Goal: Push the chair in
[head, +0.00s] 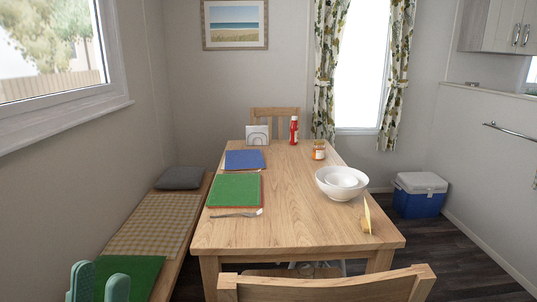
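A wooden chair (325,288) stands at the near end of the wooden table (290,232). The top of its backrest shows at the bottom edge, a little apart from the table edge; its lower part is cut off. A second wooden chair (262,112) stands at the table's far end, its backrest close to the edge. My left gripper (100,284) is at the bottom left, left of the near chair and apart from it. Its two green fingertips are spread with nothing seen between them. My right gripper is not in view.
A bench (196,212) with a checked cloth, a grey cushion (180,177) and a green mat (130,275) runs along the left. White bowls (342,181), bottles and folded mats are on the table. A blue cooler (418,195) is at right; dark floor there is clear.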

